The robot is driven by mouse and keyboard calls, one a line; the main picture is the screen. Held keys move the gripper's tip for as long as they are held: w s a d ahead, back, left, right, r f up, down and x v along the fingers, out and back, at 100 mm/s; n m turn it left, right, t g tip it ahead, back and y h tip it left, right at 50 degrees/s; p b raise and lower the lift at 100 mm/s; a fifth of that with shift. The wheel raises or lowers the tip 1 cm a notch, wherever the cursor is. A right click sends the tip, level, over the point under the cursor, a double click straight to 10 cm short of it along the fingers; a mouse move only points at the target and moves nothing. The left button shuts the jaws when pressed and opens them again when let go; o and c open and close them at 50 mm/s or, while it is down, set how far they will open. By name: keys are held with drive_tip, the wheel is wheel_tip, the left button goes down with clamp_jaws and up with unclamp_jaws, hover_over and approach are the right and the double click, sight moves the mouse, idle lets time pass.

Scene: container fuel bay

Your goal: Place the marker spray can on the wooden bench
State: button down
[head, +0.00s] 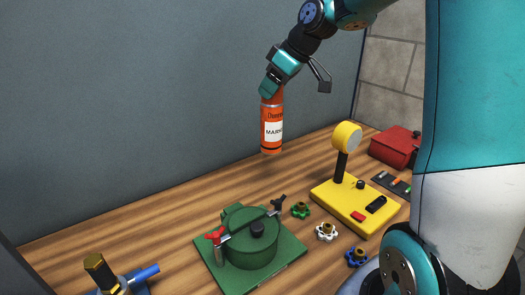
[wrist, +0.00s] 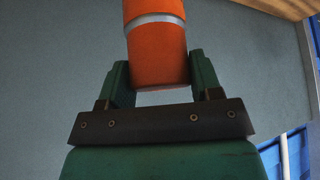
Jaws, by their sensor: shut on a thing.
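The marker spray can (head: 272,132) is orange with a white label reading "MARK" in part. It hangs upright from my gripper (head: 269,90), above the wooden bench (head: 150,222) and apart from it, in front of the grey wall. In the wrist view the orange can (wrist: 158,55) sits between the two green fingers of my gripper (wrist: 160,78), which is shut on it. The bench's striped top shows bare at the left and behind the fittings.
A green round hatch (head: 248,245) on a plate stands at the front middle. A yellow control box (head: 350,205) with a lever is to its right, with several valve knobs (head: 327,231) between. A red box (head: 393,147) is at the back right; a brass-and-blue valve (head: 113,274) at front left.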

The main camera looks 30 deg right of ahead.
sight(273, 139)
wheel_tip(273, 139, down, 15)
drive_tip(key=shift+r+p, duration=0.15)
drive_tip(key=shift+p, duration=0.6)
drive_tip(key=shift+c, duration=1.5)
unclamp_jaws()
